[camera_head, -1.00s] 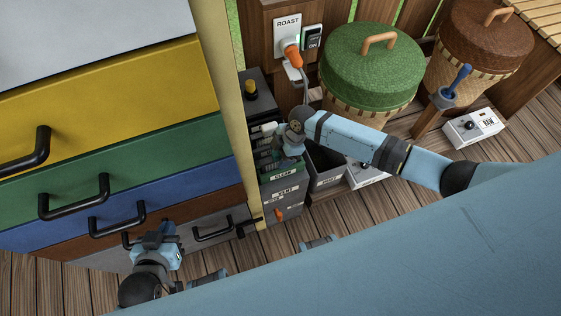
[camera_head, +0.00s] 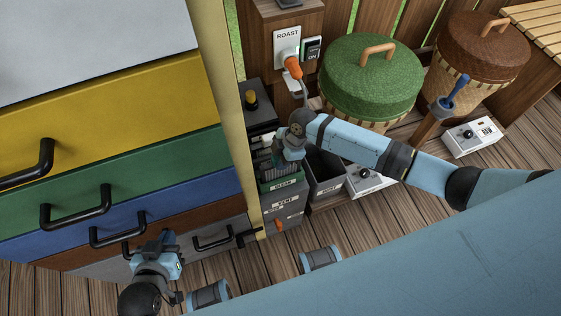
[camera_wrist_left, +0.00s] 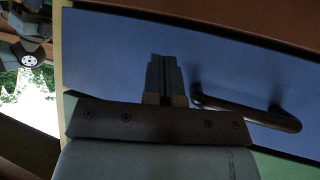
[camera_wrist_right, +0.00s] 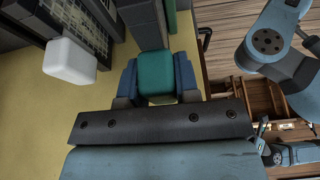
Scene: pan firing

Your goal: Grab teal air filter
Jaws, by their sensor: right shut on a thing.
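The teal air filter (camera_wrist_right: 155,72) is a rounded block in the right wrist view. It sits between the two blue fingers of my right gripper (camera_wrist_right: 156,80), which is shut on it. In the head view my right gripper (camera_head: 290,152) is at the bin labelled CLEAN (camera_head: 284,184), beside the yellow post; I cannot make out the filter clearly there. My left gripper (camera_head: 170,245) is in front of the lower drawers. In the left wrist view its fingers (camera_wrist_left: 166,75) are together and empty, in front of the blue drawer (camera_wrist_left: 120,45).
The drawer cabinet with black handles (camera_head: 118,230) fills the left side. A white block (camera_wrist_right: 70,60) lies left of the right gripper. A ROAST switch panel (camera_head: 287,42), a green-lidded basket (camera_head: 370,80) and a brown-lidded basket (camera_head: 485,45) stand at the back and right.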

